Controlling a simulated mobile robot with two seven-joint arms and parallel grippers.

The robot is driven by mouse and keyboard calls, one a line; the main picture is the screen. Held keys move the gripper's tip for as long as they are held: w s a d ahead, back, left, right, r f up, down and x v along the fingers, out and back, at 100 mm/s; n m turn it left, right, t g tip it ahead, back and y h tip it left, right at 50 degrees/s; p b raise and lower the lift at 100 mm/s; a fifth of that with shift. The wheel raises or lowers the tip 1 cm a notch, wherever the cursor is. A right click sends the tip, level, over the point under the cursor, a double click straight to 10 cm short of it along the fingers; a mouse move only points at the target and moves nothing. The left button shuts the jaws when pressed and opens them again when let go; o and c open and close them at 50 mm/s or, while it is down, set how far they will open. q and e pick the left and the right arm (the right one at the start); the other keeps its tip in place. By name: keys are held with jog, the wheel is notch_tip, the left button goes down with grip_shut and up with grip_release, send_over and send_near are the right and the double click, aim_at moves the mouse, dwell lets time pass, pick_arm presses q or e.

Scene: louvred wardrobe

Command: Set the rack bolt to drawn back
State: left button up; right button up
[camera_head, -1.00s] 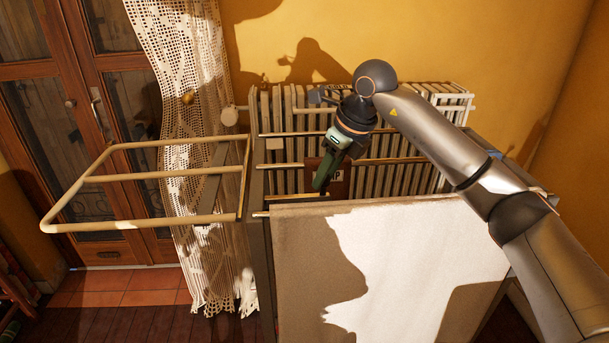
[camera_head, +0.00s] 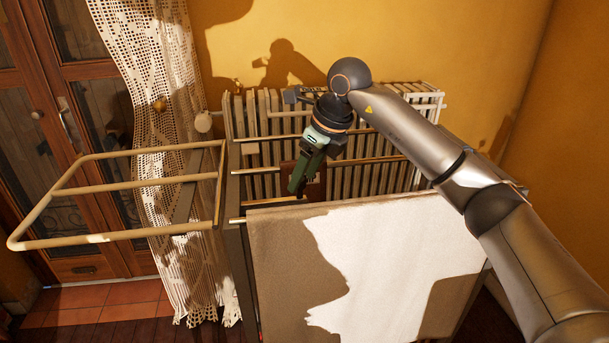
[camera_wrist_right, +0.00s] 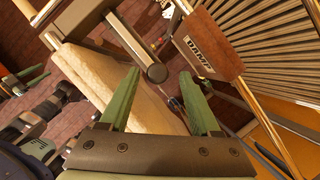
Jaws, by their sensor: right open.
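My right gripper (camera_head: 297,190) is green and points down over the back part of the drying rack, just behind the cloth. In the right wrist view its fingers (camera_wrist_right: 159,74) are apart with nothing held between them. A grey fitting with a rounded end (camera_wrist_right: 157,72) shows beyond the fingertips, beside the pale cloth. I cannot tell whether it is the rack bolt or how the bolt is set. In the head view no bolt can be made out. The rack's tan folding wing (camera_head: 130,150) sticks out level to the left.
A pale cloth (camera_head: 275,265) hangs over the rack's front. A brown DAMP plaque (camera_wrist_right: 203,45) hangs close to the gripper. A ribbed radiator (camera_head: 395,115) stands behind, against the yellow wall. A lace curtain (camera_head: 150,70) and wooden doors (camera_head: 35,95) are at left.

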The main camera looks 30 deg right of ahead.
jog(key=v, duration=1.2)
jog(key=shift+f, duration=0.15)
